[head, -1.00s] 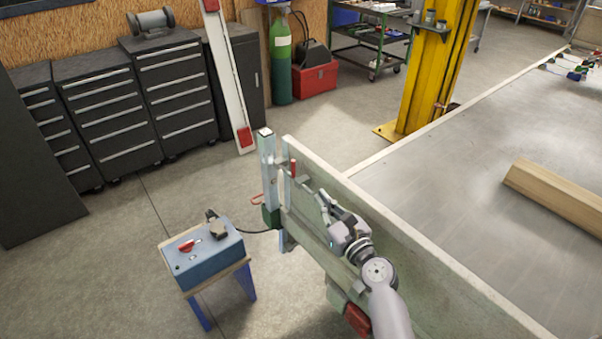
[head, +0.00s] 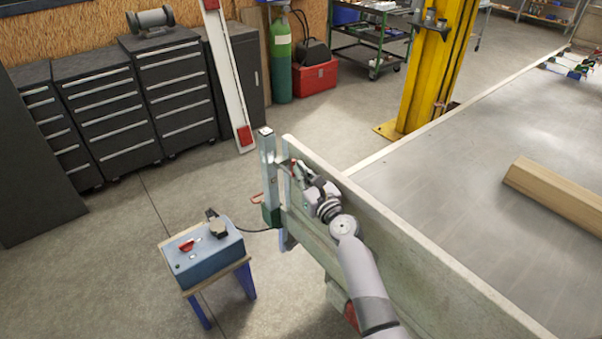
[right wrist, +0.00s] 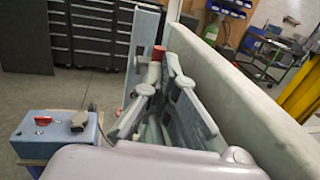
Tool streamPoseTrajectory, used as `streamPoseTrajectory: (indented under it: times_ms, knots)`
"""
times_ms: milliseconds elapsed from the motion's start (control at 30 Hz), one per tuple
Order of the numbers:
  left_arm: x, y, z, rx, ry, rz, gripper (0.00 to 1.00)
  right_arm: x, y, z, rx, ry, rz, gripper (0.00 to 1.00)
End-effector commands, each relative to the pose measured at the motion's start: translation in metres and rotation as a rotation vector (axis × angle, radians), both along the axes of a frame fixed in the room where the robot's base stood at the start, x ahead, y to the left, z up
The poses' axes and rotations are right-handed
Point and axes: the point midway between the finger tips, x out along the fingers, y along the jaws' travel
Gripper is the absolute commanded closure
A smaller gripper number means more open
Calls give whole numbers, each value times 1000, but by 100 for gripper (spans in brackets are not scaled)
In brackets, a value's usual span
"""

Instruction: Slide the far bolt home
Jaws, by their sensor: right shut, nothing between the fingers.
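The far bolt shows its red-tipped handle (right wrist: 158,54) in the right wrist view, just beyond my fingers and close to the metal corner post (head: 268,165). In the head view my gripper largely hides the handle. My right gripper (head: 299,170) is at the far end of the trailer's side board (head: 400,240), on its outer face beside the post. It is shut with nothing held; its fingers also show in the right wrist view (right wrist: 160,85). I cannot tell whether a finger touches the handle. My left gripper is not in view.
A blue control box (head: 205,254) with a red switch stands on a small stand left of the board, its cable running towards the post. The trailer bed (head: 440,170) carries a wooden beam (head: 555,197). A yellow column (head: 437,75) stands behind. Floor beyond the post is open.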

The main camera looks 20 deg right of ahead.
Motion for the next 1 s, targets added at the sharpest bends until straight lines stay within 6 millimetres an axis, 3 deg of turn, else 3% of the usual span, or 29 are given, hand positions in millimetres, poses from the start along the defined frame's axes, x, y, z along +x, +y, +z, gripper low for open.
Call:
streamPoseTrajectory:
  times_ms: [167, 467, 1000]
  knots:
    - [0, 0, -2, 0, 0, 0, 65, 5, 2, 0, 1, -1, 0, 100]
    - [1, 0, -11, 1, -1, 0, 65, 38, 14, -1, 1, -1, 0, 100]
    - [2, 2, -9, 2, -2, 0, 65, 39, 18, 2, 1, -2, 1, 100]
